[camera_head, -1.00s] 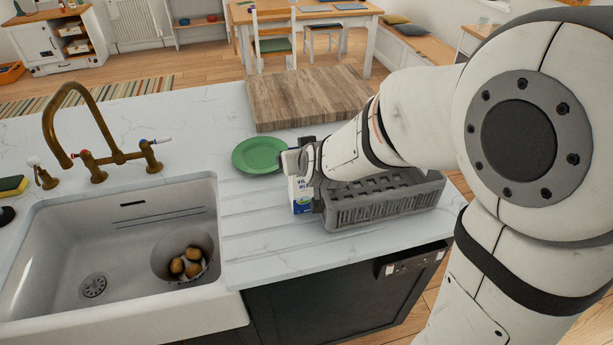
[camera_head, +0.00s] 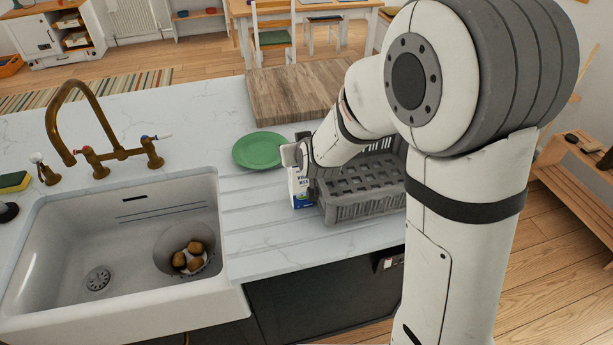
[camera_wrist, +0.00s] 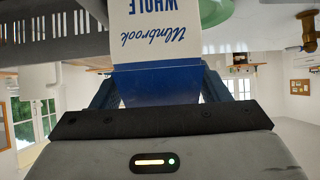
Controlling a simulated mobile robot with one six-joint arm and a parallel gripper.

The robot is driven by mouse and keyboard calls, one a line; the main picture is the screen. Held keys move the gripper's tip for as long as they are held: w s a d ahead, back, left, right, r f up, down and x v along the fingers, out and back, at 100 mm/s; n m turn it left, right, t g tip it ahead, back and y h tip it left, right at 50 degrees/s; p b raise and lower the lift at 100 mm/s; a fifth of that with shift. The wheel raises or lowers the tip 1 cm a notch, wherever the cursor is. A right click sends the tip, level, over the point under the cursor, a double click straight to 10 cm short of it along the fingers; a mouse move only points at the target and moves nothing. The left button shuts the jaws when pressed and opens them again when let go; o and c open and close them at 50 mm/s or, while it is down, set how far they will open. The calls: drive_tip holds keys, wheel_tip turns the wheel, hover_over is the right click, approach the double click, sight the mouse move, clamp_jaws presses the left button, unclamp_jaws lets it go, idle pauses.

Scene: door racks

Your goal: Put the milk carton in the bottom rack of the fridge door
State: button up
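The milk carton (camera_head: 299,188), white with a blue base, stands upright on the counter's drainboard, at the left end of the grey rack. My gripper (camera_head: 299,166) is at its upper part and hides its top in the head view. In the wrist view, upside down, the carton (camera_wrist: 158,85) fills the space between my two fingers (camera_wrist: 158,90), which lie close against its sides. The gripper looks shut on it. The fridge door and its racks are not in view.
A grey dish rack (camera_head: 365,190) is right beside the carton, under my arm. A green plate (camera_head: 259,150) lies behind it, with a wooden board (camera_head: 295,95) farther back. The sink (camera_head: 120,250) with a brass tap (camera_head: 88,125) is to the left.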

clamp_jaws()
idle(0.6)
drive_tip(key=shift+r, duration=0.1)
